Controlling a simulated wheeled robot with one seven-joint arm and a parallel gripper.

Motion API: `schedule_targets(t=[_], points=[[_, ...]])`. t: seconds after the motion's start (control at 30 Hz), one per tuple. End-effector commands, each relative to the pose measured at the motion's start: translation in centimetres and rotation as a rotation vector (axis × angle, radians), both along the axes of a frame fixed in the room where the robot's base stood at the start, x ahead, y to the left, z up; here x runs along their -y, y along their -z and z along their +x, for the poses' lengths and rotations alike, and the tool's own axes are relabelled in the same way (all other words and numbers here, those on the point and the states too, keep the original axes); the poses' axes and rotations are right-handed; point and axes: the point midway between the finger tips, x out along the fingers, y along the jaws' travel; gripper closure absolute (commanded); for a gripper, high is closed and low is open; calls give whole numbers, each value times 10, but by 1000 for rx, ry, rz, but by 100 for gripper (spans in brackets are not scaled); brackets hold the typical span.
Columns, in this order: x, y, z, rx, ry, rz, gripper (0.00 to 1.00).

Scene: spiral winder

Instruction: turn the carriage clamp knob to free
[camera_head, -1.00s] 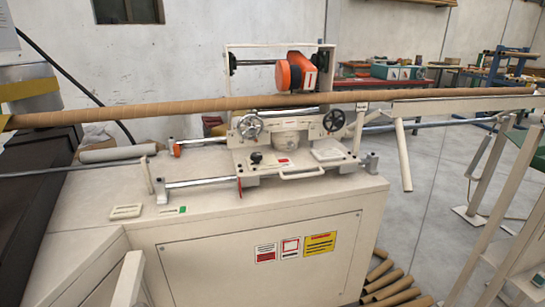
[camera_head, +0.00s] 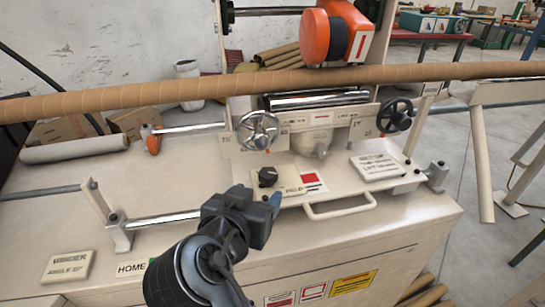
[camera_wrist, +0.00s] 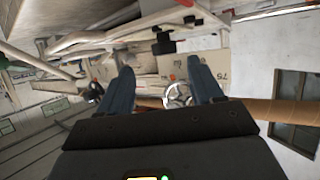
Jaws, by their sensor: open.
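The carriage clamp knob (camera_head: 267,176) is a small black knob on the cream carriage plate (camera_head: 235,168), in front of the silver handwheel (camera_head: 257,130). Lettering beside it is too small to read surely, and I cannot tell its turn position. My gripper (camera_head: 262,204) is just in front of the knob on the camera's side, apart from it. In the wrist view my gripper (camera_wrist: 160,70) has its two blue fingers spread with nothing between them. A black knob shape (camera_wrist: 163,43) shows beyond the fingertips there, with the silver handwheel (camera_wrist: 178,95) lower down.
A cream bar handle (camera_head: 340,207) stands out at the carriage front. A black handwheel (camera_head: 395,115) is at right. The long cardboard tube (camera_head: 180,90) crosses behind. A steel rod (camera_head: 165,219) and its post lie left of my gripper.

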Motion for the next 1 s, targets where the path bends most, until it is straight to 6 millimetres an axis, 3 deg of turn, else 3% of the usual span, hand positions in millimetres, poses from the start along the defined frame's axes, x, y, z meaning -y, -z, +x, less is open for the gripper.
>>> schedule_targets(t=[0.23, 0.63, 1.0], points=[[-5, -5, 11, 3, 22, 11, 34], [8, 17, 61, 3, 20, 12, 34], [10, 22, 71, 3, 18, 12, 34]])
